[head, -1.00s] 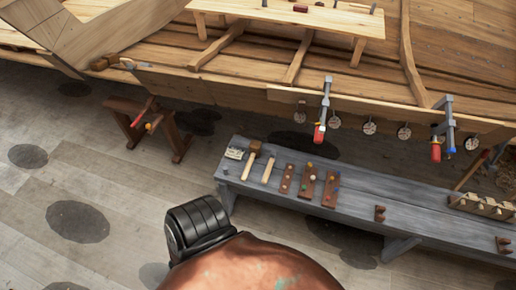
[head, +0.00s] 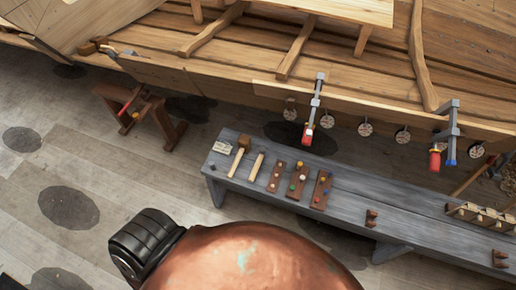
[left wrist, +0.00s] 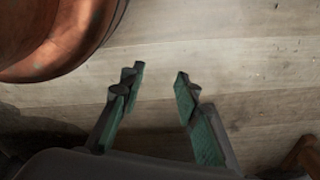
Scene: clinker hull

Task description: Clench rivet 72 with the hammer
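A mallet-like tool with a brown block head (head: 244,142) and pale handle lies on the left part of the grey bench (head: 345,200). Beside it lies another pale-handled tool (head: 256,166), its head small and unclear. Round pale tags (head: 365,129) hang in a row along the hull plank (head: 350,107). Their markings are too small to read, so I cannot tell which rivet is 72. My left gripper (left wrist: 160,72) shows in the left wrist view with its green-padded fingers apart and empty, above plank floor. My right gripper is out of view.
Two clamps (head: 314,105) (head: 446,137) with red handles grip the plank edge. Several brown boards (head: 297,181) with coloured pieces and a rack (head: 480,216) lie on the bench. A wooden trestle (head: 158,118) stands left of it. The floor (head: 100,170) between them is clear.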

